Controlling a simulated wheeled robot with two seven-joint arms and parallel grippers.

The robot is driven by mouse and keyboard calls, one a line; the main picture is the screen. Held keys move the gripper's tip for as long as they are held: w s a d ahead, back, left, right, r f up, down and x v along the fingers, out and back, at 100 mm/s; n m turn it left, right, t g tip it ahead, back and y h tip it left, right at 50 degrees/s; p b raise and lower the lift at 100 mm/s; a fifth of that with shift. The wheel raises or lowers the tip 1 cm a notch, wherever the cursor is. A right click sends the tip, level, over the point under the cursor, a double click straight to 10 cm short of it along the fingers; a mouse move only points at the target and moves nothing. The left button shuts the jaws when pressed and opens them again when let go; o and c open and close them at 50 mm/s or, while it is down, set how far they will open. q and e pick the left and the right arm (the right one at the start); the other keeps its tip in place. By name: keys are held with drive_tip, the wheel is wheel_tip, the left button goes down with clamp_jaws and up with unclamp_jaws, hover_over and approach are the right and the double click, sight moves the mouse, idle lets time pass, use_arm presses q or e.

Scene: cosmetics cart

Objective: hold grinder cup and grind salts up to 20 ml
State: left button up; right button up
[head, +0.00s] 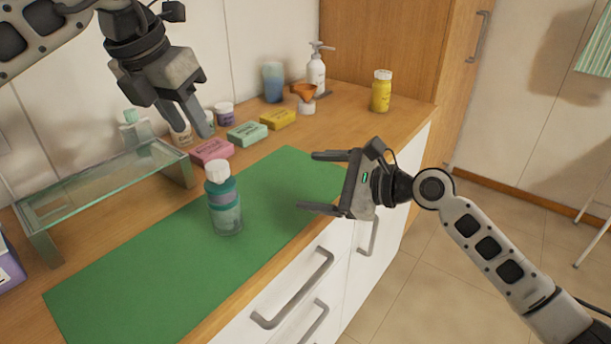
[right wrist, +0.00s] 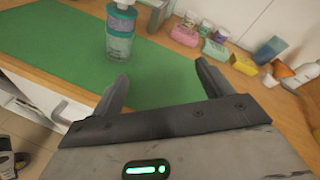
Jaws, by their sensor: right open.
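A teal, partly clear grinder cup (head: 224,207) with a white cap stands upright on the green mat (head: 150,265). It also shows in the right wrist view (right wrist: 120,32). My right gripper (head: 307,182) is open and empty, to the right of the cup and apart from it, its fingers pointing left toward it. In the right wrist view my right gripper (right wrist: 165,85) has its two fingers spread, with mat between them. My left gripper (head: 200,137) is above the back of the counter, up and left of the cup; its finger gap is unclear.
A glass shelf (head: 100,185) stands at the left. Behind the mat are a pink box (head: 212,151), a green box (head: 247,134), a yellow box (head: 278,119) and small jars. A blue cup (head: 273,82), a pump bottle (head: 316,72) and a yellow jar (head: 381,92) stand at the back.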

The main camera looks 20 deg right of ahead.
sight(237, 194)
drive_tip(key=s+a+r+m+g+y, duration=0.1)
drive_tip(key=s+a+r+m+g, duration=0.15)
drive_tip(key=g, duration=0.25)
drive_tip(key=shift+m, duration=0.25)
drive_tip(key=x, duration=1.6)
drive_tip(key=shift+w+a+r, duration=0.25)
drive_tip(key=shift+a, duration=0.05)
drive_tip(key=c, duration=1.1)
